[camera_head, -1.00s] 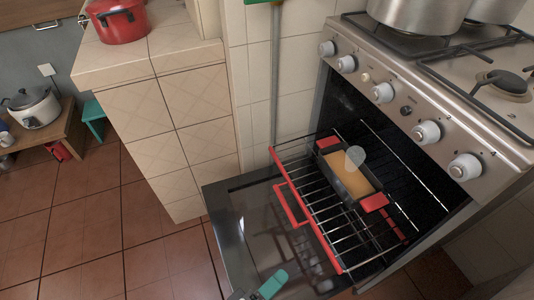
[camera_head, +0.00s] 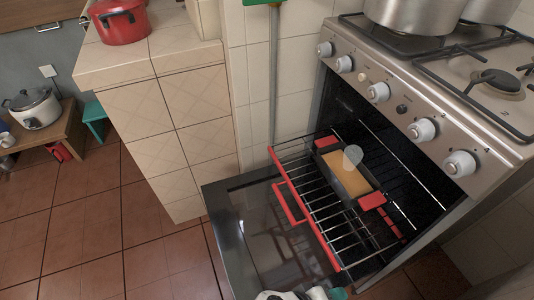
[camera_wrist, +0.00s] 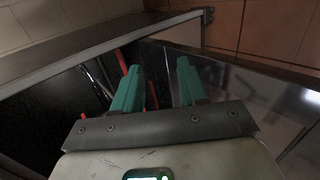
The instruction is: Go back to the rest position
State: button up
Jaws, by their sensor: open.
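My gripper (camera_wrist: 159,66) shows in the wrist view with its two teal fingers apart and nothing between them. In the head view only a bit of my gripper (camera_head: 337,293) shows at the bottom edge, in front of the open oven door (camera_head: 262,232). The oven rack (camera_head: 325,222) with red edges is pulled out. A dark baking pan (camera_head: 371,201) with red handles and an orange-brown filling sits on the rack, apart from my gripper. A pale translucent disc shows over the pan.
The steel stove (camera_head: 400,100) with knobs and large pots (camera_head: 415,14) stands at the right. A tiled counter (camera_head: 135,110) with a red pot (camera_head: 121,22) is at the left. A low table with a rice cooker (camera_head: 33,108) is at far left. The floor at lower left is clear.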

jog(key=s+d+r+m+g+y, duration=0.25)
jog(key=s+d+m+y, duration=0.25)
jog(key=s+d+y, duration=0.65)
notch_tip(320, 180, up, 20)
jog(key=w+d+h+p, duration=0.1)
jog(key=w+h+p, duration=0.1)
jog(key=p, duration=1.8)
jog(key=shift+r, duration=0.2)
jog(key=shift+h, duration=0.25)
